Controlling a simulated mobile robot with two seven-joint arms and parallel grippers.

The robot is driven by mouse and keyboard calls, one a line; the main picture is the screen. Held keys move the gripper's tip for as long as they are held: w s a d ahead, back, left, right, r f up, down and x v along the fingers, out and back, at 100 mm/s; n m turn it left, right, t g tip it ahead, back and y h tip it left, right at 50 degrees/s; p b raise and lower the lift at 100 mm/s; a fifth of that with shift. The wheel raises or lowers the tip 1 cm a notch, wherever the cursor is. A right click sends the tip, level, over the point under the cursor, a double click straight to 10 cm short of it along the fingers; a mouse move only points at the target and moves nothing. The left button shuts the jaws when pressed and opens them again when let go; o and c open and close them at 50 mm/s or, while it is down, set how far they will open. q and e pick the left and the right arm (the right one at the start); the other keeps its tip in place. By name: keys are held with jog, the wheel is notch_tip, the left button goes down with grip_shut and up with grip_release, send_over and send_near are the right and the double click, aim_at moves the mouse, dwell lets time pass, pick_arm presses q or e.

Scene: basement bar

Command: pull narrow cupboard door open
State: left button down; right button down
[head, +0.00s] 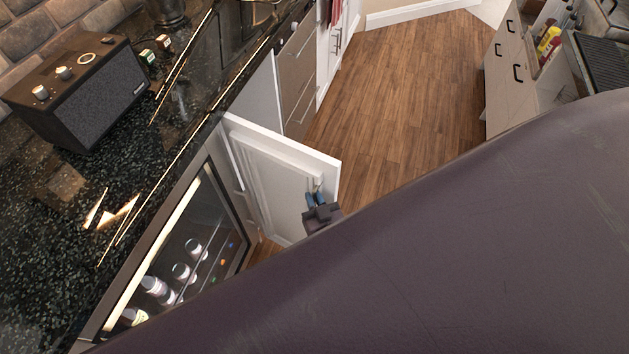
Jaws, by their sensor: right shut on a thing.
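The narrow cupboard door (275,172) is a white panel in the middle of the head view. It stands swung out from the counter front, at an angle over the wooden floor. Its small metal handle (318,183) is near the door's outer edge. My right gripper (316,198), with blue fingertips, is shut on this handle. Its arm is mostly hidden behind a large dark part of my own body. My left gripper is not in view.
A glass-fronted drinks fridge (190,262) with several bottles is beside the door. A black speaker (95,95) stands on the dark stone counter (75,225). Drawers (298,75) lie beyond the door. The wooden floor (400,90) is clear; a drawer cabinet (508,85) stands at right.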

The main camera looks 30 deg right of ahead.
jog(key=c, duration=1.2)
grip_release()
jog(key=s+a, duration=0.1)
jog(key=s, duration=0.9)
jog(key=shift+s+a, duration=0.3)
jog(key=shift+a, duration=0.1)
